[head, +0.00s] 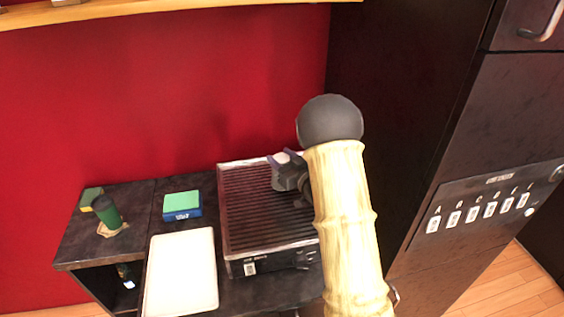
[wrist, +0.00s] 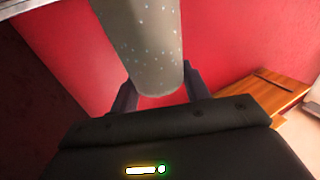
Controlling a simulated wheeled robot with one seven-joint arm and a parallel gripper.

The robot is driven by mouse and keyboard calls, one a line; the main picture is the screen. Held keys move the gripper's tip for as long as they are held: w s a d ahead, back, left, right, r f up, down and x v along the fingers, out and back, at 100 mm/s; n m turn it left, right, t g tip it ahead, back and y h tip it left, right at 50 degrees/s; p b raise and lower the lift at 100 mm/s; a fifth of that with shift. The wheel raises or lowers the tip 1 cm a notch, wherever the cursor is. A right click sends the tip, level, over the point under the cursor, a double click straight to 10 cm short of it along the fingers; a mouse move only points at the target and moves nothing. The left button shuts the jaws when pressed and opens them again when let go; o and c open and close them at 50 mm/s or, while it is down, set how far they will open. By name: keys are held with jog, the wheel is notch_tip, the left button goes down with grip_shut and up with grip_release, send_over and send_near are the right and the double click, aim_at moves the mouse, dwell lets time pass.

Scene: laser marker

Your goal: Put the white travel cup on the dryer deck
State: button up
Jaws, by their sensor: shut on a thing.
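My gripper (wrist: 158,92) is shut on the white travel cup (wrist: 142,40), a pale, speckled cylinder between its two fingers in the wrist view. In the head view my gripper (head: 285,168) is over the right part of a dark ribbed deck (head: 250,205) with a pale metal frame, which looks like the dryer deck. Only a small pale part of the cup (head: 282,157) shows there, and my arm hides part of the deck's right side. I cannot tell whether the cup touches the deck.
Left of the deck are a pale tray (head: 182,275), a blue box with a green top (head: 182,206), a green cup (head: 107,212) with a dark lid and a small green-yellow block (head: 90,197). A dark cabinet (head: 440,130) stands at the right. The deck's left part is clear.

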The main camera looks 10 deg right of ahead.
jog(key=shift+f, duration=0.9)
jog(key=shift+f, duration=0.1)
jog(key=o, duration=1.3)
jog(key=shift+o, duration=0.2)
